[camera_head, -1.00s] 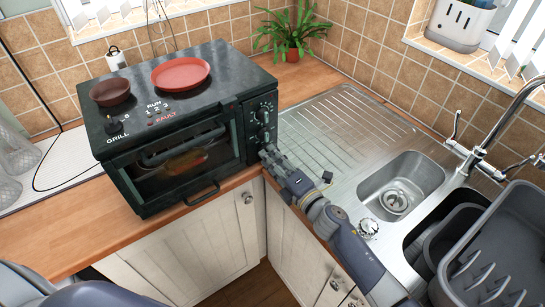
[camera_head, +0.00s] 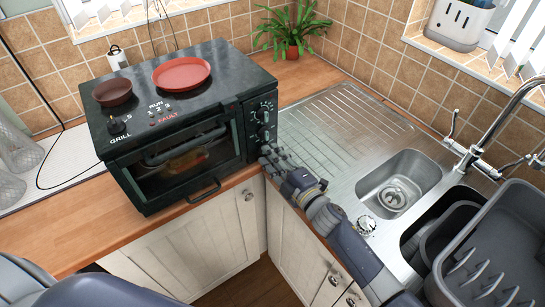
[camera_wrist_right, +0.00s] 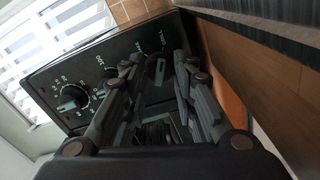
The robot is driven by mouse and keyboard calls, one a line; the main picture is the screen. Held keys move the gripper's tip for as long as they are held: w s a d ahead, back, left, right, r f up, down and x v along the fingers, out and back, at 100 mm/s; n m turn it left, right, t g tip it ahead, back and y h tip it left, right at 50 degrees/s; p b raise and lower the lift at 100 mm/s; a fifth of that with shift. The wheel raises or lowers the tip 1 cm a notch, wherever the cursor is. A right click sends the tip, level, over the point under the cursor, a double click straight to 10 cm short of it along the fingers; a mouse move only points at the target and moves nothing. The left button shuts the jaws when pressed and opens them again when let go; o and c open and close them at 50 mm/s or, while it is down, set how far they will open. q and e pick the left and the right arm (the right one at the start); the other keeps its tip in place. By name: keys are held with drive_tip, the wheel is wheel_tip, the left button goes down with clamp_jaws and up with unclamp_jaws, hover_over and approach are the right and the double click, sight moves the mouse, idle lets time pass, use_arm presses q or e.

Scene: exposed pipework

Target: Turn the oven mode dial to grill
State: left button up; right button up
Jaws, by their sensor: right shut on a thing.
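The black oven (camera_head: 180,125) stands on the wooden counter. Its front panel has several dials in a column on the right, among them an upper dial (camera_head: 264,106) and one below it (camera_head: 266,117). Two dials with white scales (camera_wrist_right: 72,98) also show in the right wrist view. My right gripper (camera_head: 266,154) is at the lowest part of this panel, shut on what appears to be the lowest dial. In the right wrist view its fingers (camera_wrist_right: 160,75) reach the panel, and they hide most of what they hold. The dial's setting cannot be read. My left gripper is not in view.
A red plate (camera_head: 181,73) and brown bowl (camera_head: 112,92) rest there. The metal drainer (camera_head: 335,125) is clear.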

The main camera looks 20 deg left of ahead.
drive_tip(key=shift+s+f, duration=0.1)
drive_tip(key=shift+f, duration=0.05)
drive_tip(key=o, duration=1.1)
drive_tip(key=v, duration=0.7)
drive_tip(key=shift+s+d, duration=0.15)
drive_tip(key=shift+d, duration=0.05)
